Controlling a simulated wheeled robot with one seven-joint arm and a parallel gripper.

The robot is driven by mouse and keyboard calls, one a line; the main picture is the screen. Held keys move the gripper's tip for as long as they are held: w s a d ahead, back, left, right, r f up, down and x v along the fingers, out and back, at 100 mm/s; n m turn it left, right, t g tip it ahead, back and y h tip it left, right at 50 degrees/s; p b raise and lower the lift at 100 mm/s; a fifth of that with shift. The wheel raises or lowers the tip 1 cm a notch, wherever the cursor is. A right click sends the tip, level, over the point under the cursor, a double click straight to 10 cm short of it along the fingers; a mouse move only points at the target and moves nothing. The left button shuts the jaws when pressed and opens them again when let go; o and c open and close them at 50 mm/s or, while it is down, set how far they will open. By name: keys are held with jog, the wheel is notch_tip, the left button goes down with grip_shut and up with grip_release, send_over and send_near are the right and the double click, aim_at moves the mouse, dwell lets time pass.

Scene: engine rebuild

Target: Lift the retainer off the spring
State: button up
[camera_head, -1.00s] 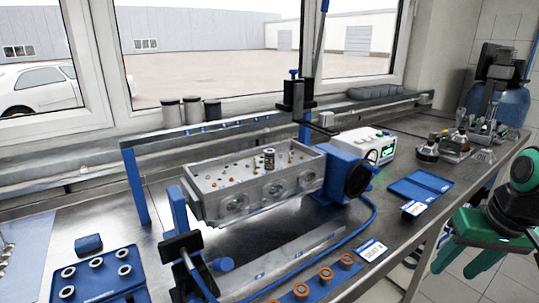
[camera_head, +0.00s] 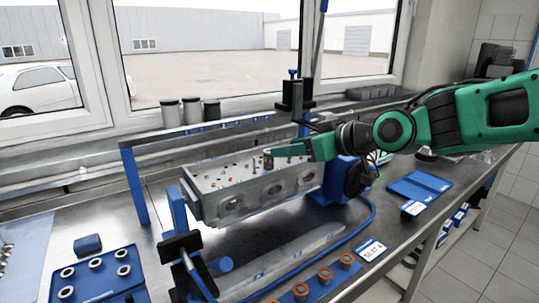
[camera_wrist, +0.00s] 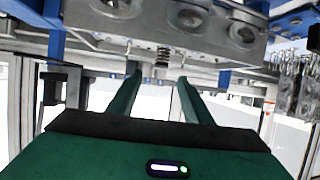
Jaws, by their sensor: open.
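The grey cylinder head (camera_head: 250,192) is held in a blue fixture on the bench. A small spring (camera_head: 268,163) stands on its top face. In the wrist view the coiled spring (camera_wrist: 162,56) shows between and beyond my fingertips, with a darker end piece, probably the retainer (camera_wrist: 160,67). The retainer is too small to make out clearly in the head view. My gripper (camera_head: 282,152) is over the right part of the head, just right of the spring. In the wrist view my gripper (camera_wrist: 157,75) has its two green fingers apart, with nothing clamped.
Several small studs stand on the head around the spring. A blue motor-like unit (camera_head: 357,178) is at the head's right end. A dark upright post (camera_head: 295,98) rises behind it. A blue tray (camera_head: 419,185) lies to the right, and a blue ring tray (camera_head: 140,284) front left.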

aim_at(267, 151)
jog(key=shift+x, duration=2.9)
jog(key=shift+f, duration=0.1)
jog(key=c, duration=1.1)
